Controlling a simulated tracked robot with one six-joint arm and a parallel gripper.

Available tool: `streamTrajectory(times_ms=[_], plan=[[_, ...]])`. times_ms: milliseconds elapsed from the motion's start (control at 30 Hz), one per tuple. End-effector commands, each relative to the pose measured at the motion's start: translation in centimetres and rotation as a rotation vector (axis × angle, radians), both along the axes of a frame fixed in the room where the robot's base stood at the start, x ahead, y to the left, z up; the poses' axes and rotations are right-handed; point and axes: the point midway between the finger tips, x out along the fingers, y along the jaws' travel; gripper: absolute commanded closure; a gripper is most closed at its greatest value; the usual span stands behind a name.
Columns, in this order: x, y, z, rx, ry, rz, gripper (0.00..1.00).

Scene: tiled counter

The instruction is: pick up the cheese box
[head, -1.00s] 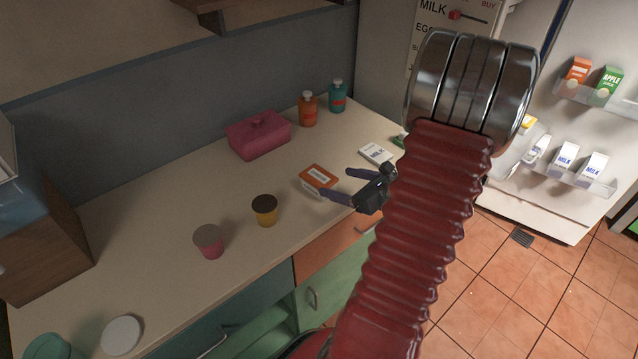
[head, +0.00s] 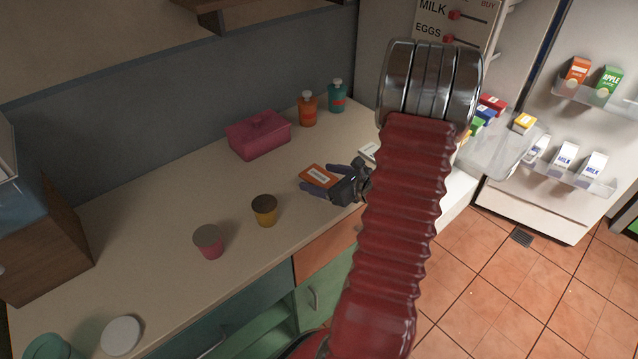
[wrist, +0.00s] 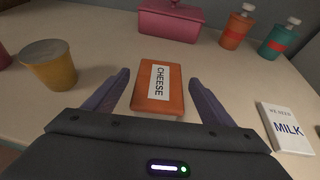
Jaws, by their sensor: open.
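The cheese box (wrist: 158,89) is a flat orange box with a white label reading CHEESE. It lies on the counter, and in the head view (head: 318,176) it is near the counter's front edge. My gripper (wrist: 157,88) is open, with one purple finger on each side of the near part of the box. Gaps show between the fingers and the box in the wrist view. In the head view my gripper (head: 321,179) reaches in from the right, low over the counter. I cannot tell the exact height of the fingertips.
A yellow cup (head: 264,210) and a pink cup (head: 209,241) stand left of the box. A pink lidded container (head: 259,135), an orange bottle (head: 308,109) and a teal bottle (head: 337,95) stand behind. A milk card (wrist: 287,128) lies to the right.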

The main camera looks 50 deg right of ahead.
Motion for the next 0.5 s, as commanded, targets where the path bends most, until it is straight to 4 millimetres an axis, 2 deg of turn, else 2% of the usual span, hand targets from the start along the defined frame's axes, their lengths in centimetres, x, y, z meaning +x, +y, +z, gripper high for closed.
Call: streamTrajectory(times_ms=[500], plan=[[4.6,0.1,-2.1,0.002,0.000,0.001,0.23]])
